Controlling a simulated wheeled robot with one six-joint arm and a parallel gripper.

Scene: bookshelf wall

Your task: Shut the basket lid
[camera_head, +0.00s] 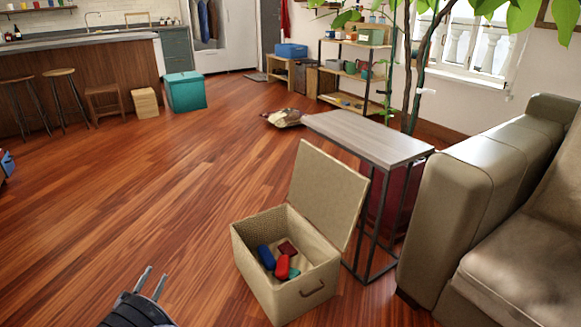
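A beige woven basket (283,290) stands on the wooden floor, a little right of the picture's middle. Its lid (327,194) is raised, standing up and leaning back along the far right side of the basket. Inside lie blue, red, dark red and green objects (282,265). The front wall has a handle (312,289). My gripper (154,283) is at the bottom left, left of the basket and apart from it. Its two thin fingers are spread with nothing between them.
A side table (375,138) with a metal frame stands right behind the lid, close to it. A leather sofa (480,190) fills the right side. A teal box (185,91) and stools (62,90) are far off. The floor left of the basket is clear.

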